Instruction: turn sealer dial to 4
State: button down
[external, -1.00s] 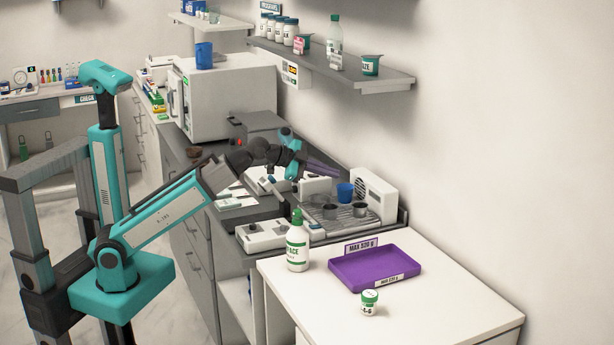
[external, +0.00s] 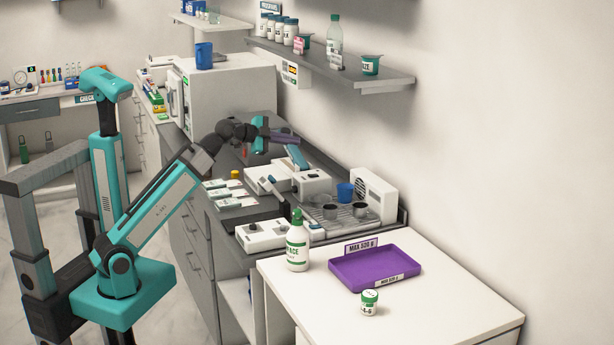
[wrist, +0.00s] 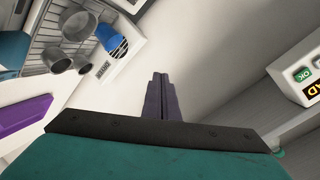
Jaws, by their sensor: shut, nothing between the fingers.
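A white bench device with a raised blue lever (external: 297,157), which looks like the sealer, stands on the dark counter in the external view. Its white body (external: 311,182) is visible, but I cannot make out its dial or any number. My gripper (external: 296,140) is above and behind this device, apart from it, with its dark purple fingers pointing right. In the wrist view the fingers (wrist: 160,78) are pressed together with nothing between them. The wrist view does not clearly show the sealer.
A white box with knobs (external: 262,234) stands at the counter's front, beside a white bottle (external: 297,246). Metal cups (external: 359,209), a blue cup (external: 345,191) and a grilled white unit (external: 375,193) are to the right. A shelf (external: 385,80) overhangs. A purple tray (external: 345,272) lies nearer.

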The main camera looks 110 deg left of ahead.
jog(key=s+a+f+y+b, duration=0.1)
jog(key=s+a+b, duration=0.1)
jog(key=s, duration=0.4)
jog(key=s+a+f+b, duration=0.2)
jog(key=s+b, duration=0.1)
jog(key=s, duration=0.3)
jog(key=f+b, duration=0.3)
jog(key=f, duration=0.2)
jog(key=f+m+t+h+b, duration=0.1)
jog(key=f+b, duration=0.3)
jog(key=f, duration=0.1)
jog(key=d+f+m+b, duration=0.1)
jog(key=f+b, duration=0.2)
jog(key=f, duration=0.2)
jog(key=shift+w+t, duration=0.1)
jog(key=shift+t, duration=0.2)
jog(key=shift+w+d+f+h+b, duration=0.1)
jog(key=shift+f+h+b, duration=0.05)
jog(key=shift+f+b, duration=0.35)
jog(key=shift+w+f+h+b, duration=0.15)
jog(key=shift+f+b, duration=0.2)
jog(key=shift+f, duration=0.2)
jog(key=shift+w+r+p, duration=0.1)
jog(key=shift+p, duration=0.25)
